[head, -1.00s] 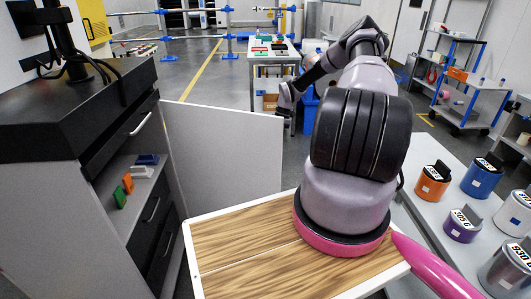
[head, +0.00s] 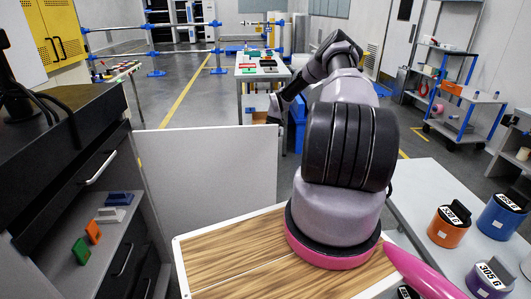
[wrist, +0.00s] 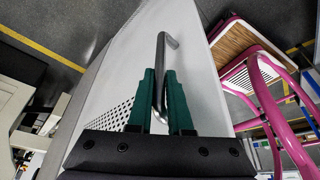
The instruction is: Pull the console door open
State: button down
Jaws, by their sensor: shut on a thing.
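The console (head: 95,175) is the dark-topped cabinet at the left of the head view. Its light grey door (head: 205,175) stands swung wide open, showing the shelf inside. My gripper (head: 275,112) is at the door's far upper edge in the head view, mostly hidden behind my arm and the door. In the wrist view, the green fingers of my gripper (wrist: 161,100) are shut around the bent metal handle (wrist: 162,60) on the pale door face (wrist: 200,70).
Inside the console are small blue, white, orange and green blocks (head: 93,232) on a shelf and drawers with bar handles. A table (head: 405,185) with labelled weights (head: 450,225) stands at the right. Behind the door are a small table (head: 250,75) and open floor.

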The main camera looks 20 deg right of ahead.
jog(key=c, duration=0.8)
grip_release()
jog(key=shift+f, duration=0.1)
jog(key=shift+c, duration=0.2)
jog(key=v, duration=1.1)
jog(key=shift+f, duration=0.1)
